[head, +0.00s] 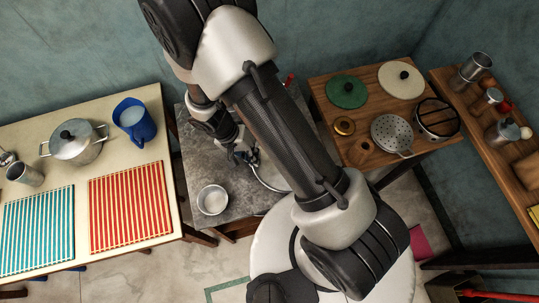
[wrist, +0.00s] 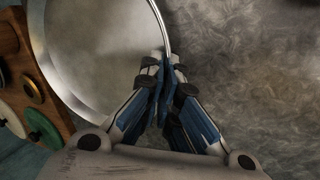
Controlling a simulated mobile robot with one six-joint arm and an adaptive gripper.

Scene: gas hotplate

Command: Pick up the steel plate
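The steel plate (wrist: 95,45) is a large round shiny disc with a raised rim, filling the upper left of the wrist view. In the head view, part of the steel plate (head: 268,181) shows over the grey stone-like top; my arm hides the rest. My gripper (wrist: 161,62) is at the plate's edge, its blue-padded fingers close together with the rim between the tips. In the head view, my gripper (head: 247,157) is at the plate's left side. I cannot tell whether the plate is clear of the surface.
A small metal bowl (head: 212,200) stands on the grey top (head: 199,165), front left of the plate. A wooden table with lids and a strainer (head: 390,133) is to the right. A pale table with a pot (head: 76,143) and blue jug (head: 134,120) is to the left.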

